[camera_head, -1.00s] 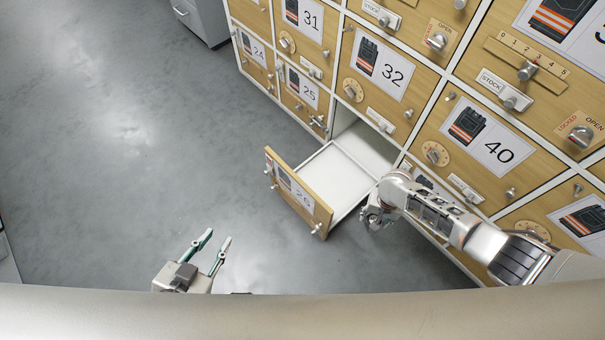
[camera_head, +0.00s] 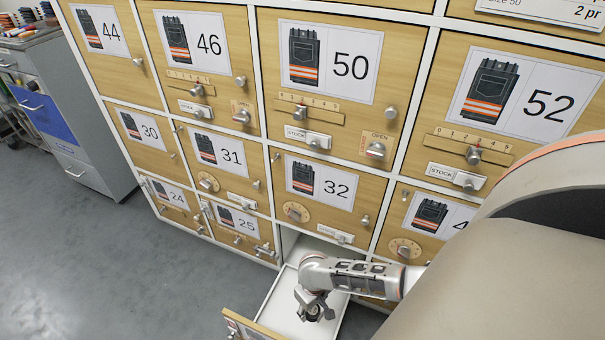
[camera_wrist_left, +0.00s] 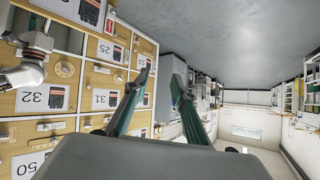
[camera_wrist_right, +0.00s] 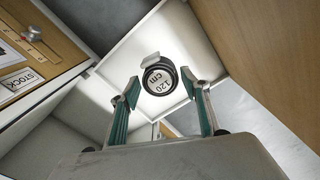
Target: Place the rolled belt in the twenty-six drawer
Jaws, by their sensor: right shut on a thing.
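The rolled belt (camera_wrist_right: 160,82) is a dark coil with a white end face marked "120 cm", seen in the right wrist view. In the head view my right gripper (camera_head: 315,312) points down into the open twenty-six drawer (camera_head: 283,308). The drawer is white inside with a wooden front (camera_head: 240,326), cut off by the lower picture edge. I cannot tell whether the belt touches the drawer floor. My left gripper (camera_wrist_left: 160,82) is open and empty in the left wrist view, away from the drawer.
The cabinet has several closed numbered wooden doors, including 32 (camera_head: 330,187) above the open drawer and 25 (camera_head: 238,222) to its left. Knobs and stock plates stick out from them. A grey cart (camera_head: 70,125) stands at the left. The floor (camera_head: 120,270) at left is clear.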

